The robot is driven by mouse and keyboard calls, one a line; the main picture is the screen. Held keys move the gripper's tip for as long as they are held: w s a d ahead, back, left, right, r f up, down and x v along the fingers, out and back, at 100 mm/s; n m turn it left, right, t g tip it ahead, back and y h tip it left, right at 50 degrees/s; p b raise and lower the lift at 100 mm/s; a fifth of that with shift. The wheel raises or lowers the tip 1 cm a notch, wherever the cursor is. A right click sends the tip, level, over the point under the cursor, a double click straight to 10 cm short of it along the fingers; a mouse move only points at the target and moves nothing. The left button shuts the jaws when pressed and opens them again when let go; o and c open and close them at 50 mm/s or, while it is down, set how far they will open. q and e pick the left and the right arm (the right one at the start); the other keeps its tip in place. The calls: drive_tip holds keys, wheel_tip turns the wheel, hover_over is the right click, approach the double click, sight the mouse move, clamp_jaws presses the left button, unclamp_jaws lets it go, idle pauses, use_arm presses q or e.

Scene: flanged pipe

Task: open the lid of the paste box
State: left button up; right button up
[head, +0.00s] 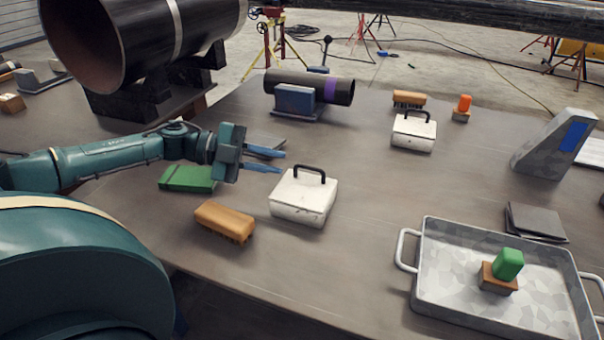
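Two white boxes with black handles on top stand on the table, and I cannot tell by marking which is the paste box. The nearer white box (302,200) is at the middle of the head view, its lid down. The farther white box (413,133) is behind it to the right, also closed. My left gripper (282,162) comes in from the left with its two blue fingers apart and nothing between them. Its fingertips are just left of and behind the nearer box's black handle (310,171), apparently not touching it. My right gripper is not in view.
An orange-brown brush (225,221) lies left of the nearer box, and a green block (187,178) lies below my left arm. A metal tray (450,299) with a green-topped piece (508,264) is at front right. A dark pipe (310,87) rests behind. The table between boxes is clear.

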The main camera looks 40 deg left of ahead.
sight(304, 167)
use_arm(q)
drive_tip(key=shift+x, duration=3.3)
drive_tip(key=shift+c, duration=0.6)
clamp_jaws()
